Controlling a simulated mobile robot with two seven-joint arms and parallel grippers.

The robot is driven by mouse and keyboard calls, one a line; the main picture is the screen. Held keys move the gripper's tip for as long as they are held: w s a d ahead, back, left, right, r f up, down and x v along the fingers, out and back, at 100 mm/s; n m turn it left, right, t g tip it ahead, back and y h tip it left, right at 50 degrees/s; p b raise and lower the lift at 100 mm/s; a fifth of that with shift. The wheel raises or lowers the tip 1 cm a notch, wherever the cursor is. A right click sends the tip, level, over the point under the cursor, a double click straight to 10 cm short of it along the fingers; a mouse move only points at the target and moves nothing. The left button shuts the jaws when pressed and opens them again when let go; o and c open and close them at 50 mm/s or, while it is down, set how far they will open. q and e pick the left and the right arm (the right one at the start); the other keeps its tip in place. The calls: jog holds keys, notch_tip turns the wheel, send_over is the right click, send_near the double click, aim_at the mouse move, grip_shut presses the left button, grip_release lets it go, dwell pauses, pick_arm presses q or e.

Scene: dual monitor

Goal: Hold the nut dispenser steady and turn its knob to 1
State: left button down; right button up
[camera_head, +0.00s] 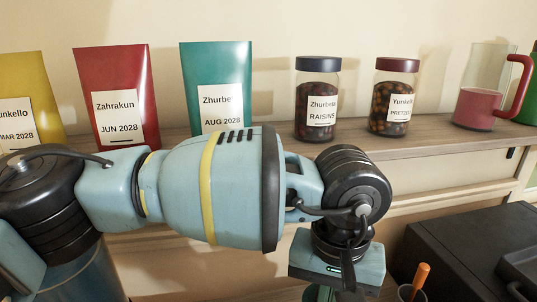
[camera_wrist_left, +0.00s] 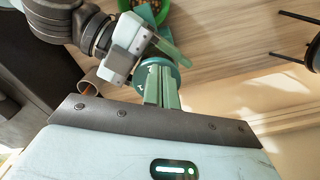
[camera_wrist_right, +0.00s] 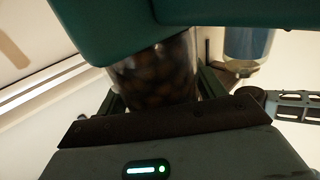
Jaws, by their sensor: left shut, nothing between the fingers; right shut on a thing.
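In the right wrist view, the nut dispenser shows as a clear, nut-filled container (camera_wrist_right: 155,75) with a teal part (camera_wrist_right: 105,25) nearest the camera. My right gripper (camera_wrist_right: 165,95) is shut around the clear container. In the left wrist view, a round teal knob (camera_wrist_left: 176,64) with white marks lies just beyond my left gripper (camera_wrist_left: 160,68). The left fingers are shut with nothing between them, and they overlap the knob; contact cannot be told. The number it is set to is not readable. In the head view my left gripper points down, its fingertips cut off by the lower edge.
A green bowl (camera_wrist_left: 158,8) with brown contents is at the top of the left wrist view. A cup with an orange-handled item (camera_head: 421,280) is at lower right, near a black box (camera_head: 470,245). The shelf behind holds bags, two jars (camera_head: 317,98) (camera_head: 393,98) and a pink pitcher (camera_head: 480,105).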

pick_arm(q)
notch_tip(320, 180, up, 6)
jog(key=shift+f, duration=0.1)
dwell(0.4)
pick_arm(e)
jog(key=o, duration=1.7)
jog(key=shift+o, duration=0.2)
jog(key=v, duration=1.2)
pick_arm(q)
jog(key=shift+s, duration=0.1)
pick_arm(e)
jog(key=shift+s, duration=0.15)
